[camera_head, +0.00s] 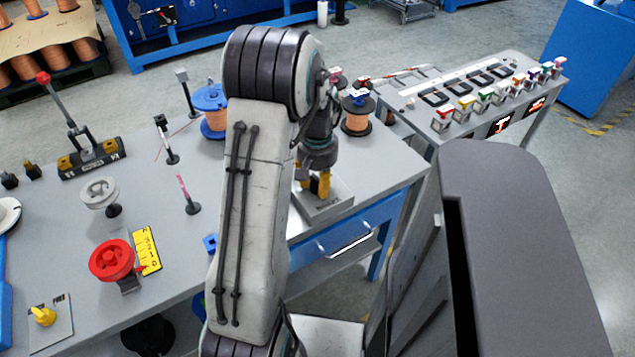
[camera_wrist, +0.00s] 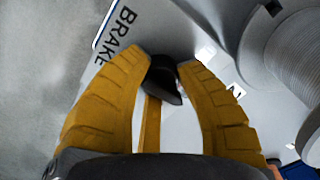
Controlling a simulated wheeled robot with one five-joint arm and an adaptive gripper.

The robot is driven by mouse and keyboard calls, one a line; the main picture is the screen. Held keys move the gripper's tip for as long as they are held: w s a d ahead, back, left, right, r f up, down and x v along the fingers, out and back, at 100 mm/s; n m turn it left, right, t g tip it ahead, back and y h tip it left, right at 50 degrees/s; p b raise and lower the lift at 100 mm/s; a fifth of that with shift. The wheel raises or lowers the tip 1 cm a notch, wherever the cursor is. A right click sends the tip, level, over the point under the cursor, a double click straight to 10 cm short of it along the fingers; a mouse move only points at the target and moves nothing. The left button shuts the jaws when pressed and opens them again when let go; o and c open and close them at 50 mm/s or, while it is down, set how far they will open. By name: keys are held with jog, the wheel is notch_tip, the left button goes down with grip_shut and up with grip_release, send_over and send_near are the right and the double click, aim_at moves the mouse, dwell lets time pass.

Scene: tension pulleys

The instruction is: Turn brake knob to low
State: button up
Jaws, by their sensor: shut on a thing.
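My gripper (camera_head: 315,187) reaches down over a grey brake box (camera_head: 338,204) near the table's front right edge. In the wrist view, the yellow fingers of my gripper (camera_wrist: 164,66) are closed around a black brake knob (camera_wrist: 164,86), with one fingertip on each side. The word BRAKE (camera_wrist: 116,36) is printed beside it, and part of another label (camera_wrist: 237,93) shows to the right. The rest of the position marks is hidden by the fingers, so I cannot tell the knob's setting. In the head view the knob is hidden behind the fingers.
A copper spool (camera_head: 357,118) stands behind my gripper, and a blue-topped spool (camera_head: 213,120) is at the back. A red wheel (camera_head: 111,260), a yellow scale (camera_head: 146,250) and a yellow knob (camera_head: 43,316) are on the left.

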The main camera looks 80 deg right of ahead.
aim_at(318, 179)
jog(key=shift+a+f, duration=0.1)
jog(key=o, duration=1.2)
notch_tip(318, 179, up, 12)
dwell(0.3)
dwell(0.7)
